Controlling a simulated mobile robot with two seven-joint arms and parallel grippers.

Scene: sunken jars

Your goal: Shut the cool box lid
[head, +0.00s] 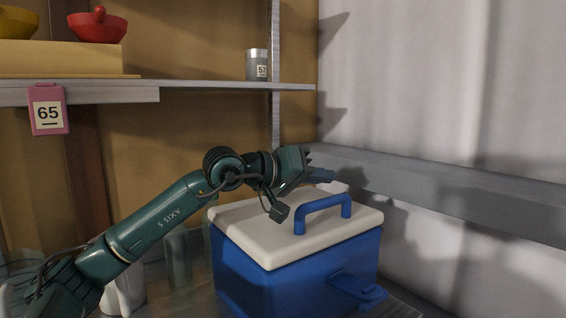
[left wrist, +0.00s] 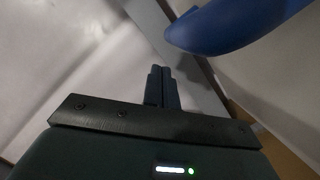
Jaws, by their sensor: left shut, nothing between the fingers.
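The cool box (head: 245,272) is blue and stands in the lower middle of the head view. Its cream lid (head: 255,228) lies over the top, and I see no gap along the front edge. A blue handle (head: 323,205) stands up from the lid. My left gripper (head: 328,176) is above the far side of the lid, behind the handle, shut and empty. Whether it touches the lid I cannot tell. In the left wrist view its fingers (left wrist: 162,88) are together, and a blue rounded part, seemingly the handle, is at upper right. My right gripper is not in view.
A grey ledge (head: 440,193) runs along the pale wall behind the box. A shelf (head: 225,87) at the back left holds a grey jar (head: 257,66) and a red bowl (head: 97,27). Clear and white vessels stand left of the box, below my arm.

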